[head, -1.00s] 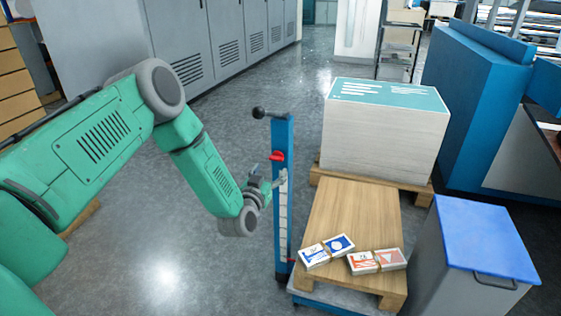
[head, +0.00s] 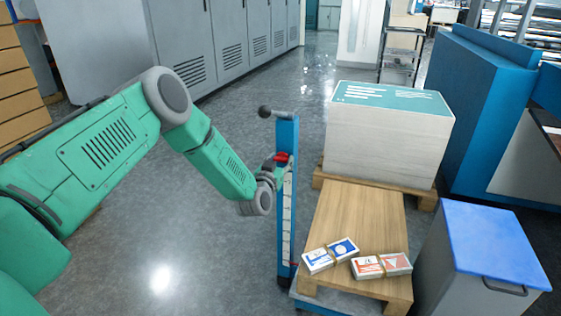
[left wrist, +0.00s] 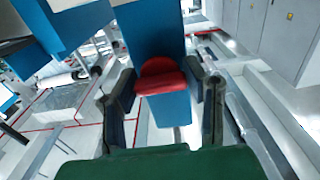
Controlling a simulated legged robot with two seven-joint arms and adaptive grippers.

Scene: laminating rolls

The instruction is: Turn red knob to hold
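The red knob (head: 282,158) sits on the upper part of a blue post (head: 287,210) with a scale strip on its side. In the left wrist view the red knob (left wrist: 161,77) is between the two fingers of my left gripper (left wrist: 163,100), with a gap on each side. My left gripper (head: 279,172) is at the post, right by the knob, and its fingers are open. In the head view the gripper partly hides the knob's lower edge. My right gripper is not in view.
A paper stack (head: 388,140), a blue-lidded bin (head: 494,240) and a blue machine (head: 480,110) stand to the right. Floor left is clear.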

